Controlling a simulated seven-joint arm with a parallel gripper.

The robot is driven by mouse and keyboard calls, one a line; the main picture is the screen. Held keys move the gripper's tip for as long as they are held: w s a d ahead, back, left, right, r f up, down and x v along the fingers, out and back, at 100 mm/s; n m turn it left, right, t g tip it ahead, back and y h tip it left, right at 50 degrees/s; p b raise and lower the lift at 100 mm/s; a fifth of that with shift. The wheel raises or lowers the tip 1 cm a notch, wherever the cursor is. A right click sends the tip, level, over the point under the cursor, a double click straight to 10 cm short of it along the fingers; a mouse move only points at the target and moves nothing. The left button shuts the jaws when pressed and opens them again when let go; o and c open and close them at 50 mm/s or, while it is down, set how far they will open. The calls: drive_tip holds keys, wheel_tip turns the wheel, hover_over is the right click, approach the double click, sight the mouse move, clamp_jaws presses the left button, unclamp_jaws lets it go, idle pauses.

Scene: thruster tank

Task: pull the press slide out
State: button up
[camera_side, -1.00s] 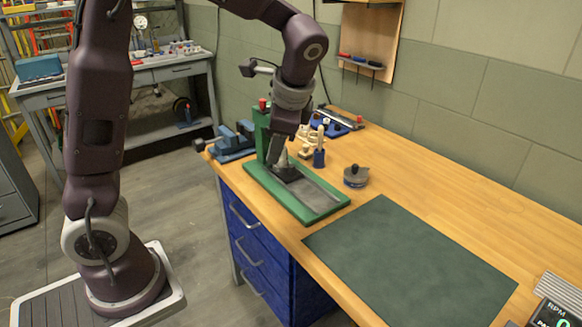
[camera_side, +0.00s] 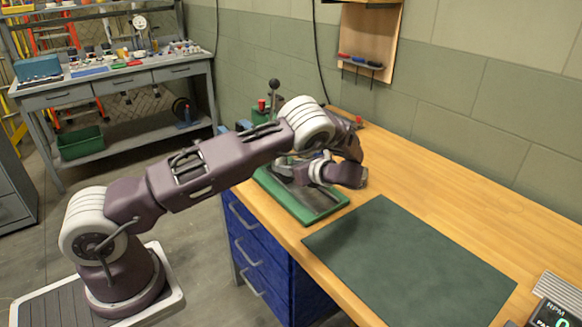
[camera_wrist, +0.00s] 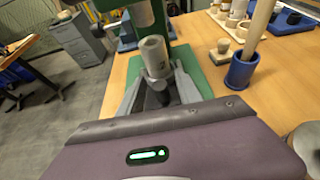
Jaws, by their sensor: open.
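The press is green, with a base (camera_side: 295,207) on the bench's left part; in the wrist view the base (camera_wrist: 203,78) lies beyond my gripper. A grey metal strip (camera_side: 326,203), which looks like the slide or its track, runs along the base. My gripper (camera_wrist: 157,88) is open, its fingers on either side of a grey upright cylinder (camera_wrist: 155,55) in front of the press column. I cannot tell whether the fingers touch it, or whether it belongs to the slide. In the side view my wrist hides much of the press and the fingertips.
A blue holder (camera_wrist: 241,70) with a wooden handle stands right of the press in the wrist view. A round grey item (camera_wrist: 308,145) is near my gripper's right side. A dark green mat (camera_side: 410,260) lies flat on the bench. Blue drawers (camera_side: 262,250) are below.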

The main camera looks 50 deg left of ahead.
clamp_jaws()
idle(1.4)
